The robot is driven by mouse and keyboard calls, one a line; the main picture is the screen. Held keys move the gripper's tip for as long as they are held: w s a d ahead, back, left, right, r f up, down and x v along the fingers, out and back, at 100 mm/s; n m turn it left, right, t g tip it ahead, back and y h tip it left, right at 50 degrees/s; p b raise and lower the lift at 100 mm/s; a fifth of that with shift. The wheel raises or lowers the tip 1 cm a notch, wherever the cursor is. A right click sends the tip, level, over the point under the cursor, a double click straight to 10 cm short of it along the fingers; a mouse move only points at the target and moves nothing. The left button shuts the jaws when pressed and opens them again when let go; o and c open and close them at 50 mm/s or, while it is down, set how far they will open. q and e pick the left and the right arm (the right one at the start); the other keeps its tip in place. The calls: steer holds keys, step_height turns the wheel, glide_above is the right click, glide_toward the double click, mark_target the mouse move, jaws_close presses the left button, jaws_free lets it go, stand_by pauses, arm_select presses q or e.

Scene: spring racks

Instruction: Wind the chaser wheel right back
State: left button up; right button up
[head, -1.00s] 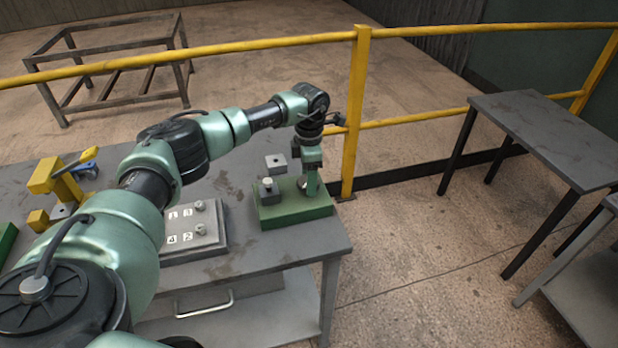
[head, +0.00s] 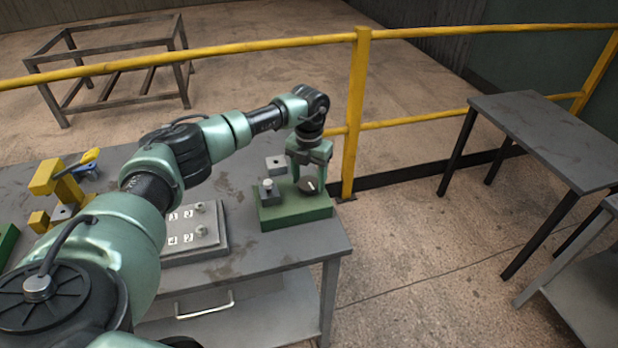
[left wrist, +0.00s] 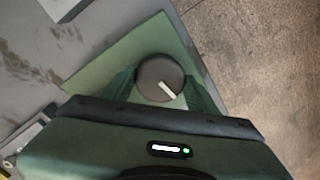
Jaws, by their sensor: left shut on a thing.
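The chaser wheel is a dark round knob (head: 309,186) with a pale line on its face, on a green base (head: 290,214) at the right end of the bench. It also shows in the left wrist view (left wrist: 160,78), its pale line slanting down to the right. My left gripper (head: 308,178) points down over the base and is shut on the wheel. In the left wrist view its green fingers lie on either side of the wheel. My right gripper is not in view.
A grey block with a pale knob (head: 268,187) stands on the same base, left of the wheel. A numbered panel with small knobs (head: 192,234) and a yellow fixture (head: 52,184) stand further left. A yellow railing (head: 355,110) runs just behind the bench.

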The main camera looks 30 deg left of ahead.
mark_target(309, 182)
arm_select(q)
steer(key=n, duration=0.2)
steer(key=n+p, duration=0.1)
steer(key=n, duration=0.1)
steer(key=shift+w+r+n, duration=0.1)
steer(key=shift+r+n, duration=0.1)
steer(key=shift+n, duration=0.1)
steer(key=n+p, duration=0.1)
steer(key=n, duration=0.4)
steer(key=shift+a, duration=0.1)
stand_by(0.4)
steer(key=o, duration=1.4)
steer(key=shift+f, duration=0.1)
steer(key=shift+c, duration=0.2)
step_height(309, 182, up, 7)
steer(key=shift+f+b, duration=0.2)
steer(key=shift+b, duration=0.7)
steer(key=shift+r, duration=0.6)
